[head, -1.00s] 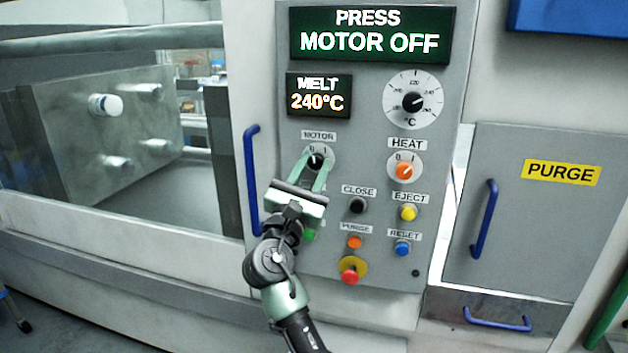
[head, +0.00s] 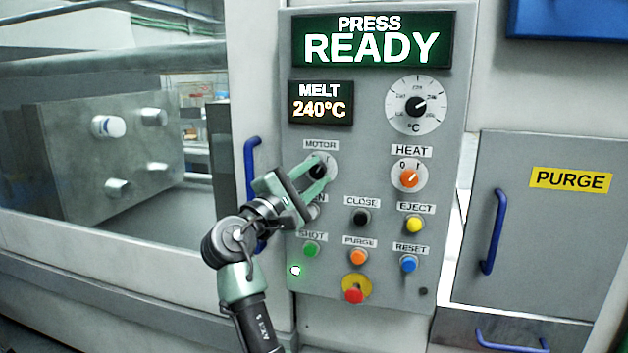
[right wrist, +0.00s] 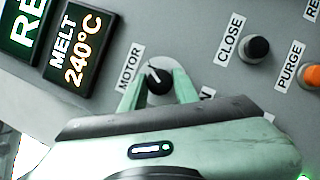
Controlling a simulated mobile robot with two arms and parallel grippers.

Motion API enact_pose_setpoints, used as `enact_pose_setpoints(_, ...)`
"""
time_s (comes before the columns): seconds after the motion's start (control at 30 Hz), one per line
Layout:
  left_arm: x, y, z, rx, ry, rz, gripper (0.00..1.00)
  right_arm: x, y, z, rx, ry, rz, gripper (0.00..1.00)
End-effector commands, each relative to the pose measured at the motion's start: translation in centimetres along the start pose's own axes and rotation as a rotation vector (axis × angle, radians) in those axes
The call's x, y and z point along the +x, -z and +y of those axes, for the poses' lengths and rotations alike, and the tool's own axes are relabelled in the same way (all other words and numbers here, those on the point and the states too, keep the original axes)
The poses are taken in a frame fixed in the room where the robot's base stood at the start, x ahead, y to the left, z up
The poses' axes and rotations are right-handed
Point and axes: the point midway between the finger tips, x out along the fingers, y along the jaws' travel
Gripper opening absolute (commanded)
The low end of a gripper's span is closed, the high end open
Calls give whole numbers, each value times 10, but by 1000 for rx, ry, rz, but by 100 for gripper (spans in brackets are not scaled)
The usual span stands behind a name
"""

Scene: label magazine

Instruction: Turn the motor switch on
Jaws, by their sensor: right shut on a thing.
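The motor switch (head: 319,169) is a black knob on a pale round plate, under the MOTOR label on the grey control panel. My right gripper (head: 316,177) is shut on the knob, a finger on each side of it, with the arm reaching up from lower left. In the right wrist view the knob (right wrist: 158,82) shows between the two green fingers, with a white pointer line. The press display (head: 372,42) reads PRESS READY. A small light (head: 295,270) glows at the panel's lower left. My left gripper is out of view.
The heat knob (head: 408,177) is orange, right of the motor switch. Below are a black CLOSE button (head: 361,217), a yellow EJECT button (head: 415,224) and a red stop button (head: 354,295). A blue handle (head: 250,166) stands left of the panel.

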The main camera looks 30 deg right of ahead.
Motion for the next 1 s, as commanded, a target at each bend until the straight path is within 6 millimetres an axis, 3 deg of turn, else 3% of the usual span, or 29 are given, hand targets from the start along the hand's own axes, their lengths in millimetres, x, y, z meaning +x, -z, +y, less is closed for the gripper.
enact_pose_setpoints(0.63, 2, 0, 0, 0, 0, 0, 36, 0, 1, 0, 50, 22, 0, 0)
enact_pose_setpoints(0.67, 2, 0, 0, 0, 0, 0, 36, 0, 1, 0, 50, 22, 0, 33)
enact_pose_setpoints(0.73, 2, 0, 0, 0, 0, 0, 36, 0, 1, 0, 50, 21, 0, 52)
enact_pose_setpoints(1.0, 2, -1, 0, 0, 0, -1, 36, 0, 0, 0, 48, 21, -1, 52)
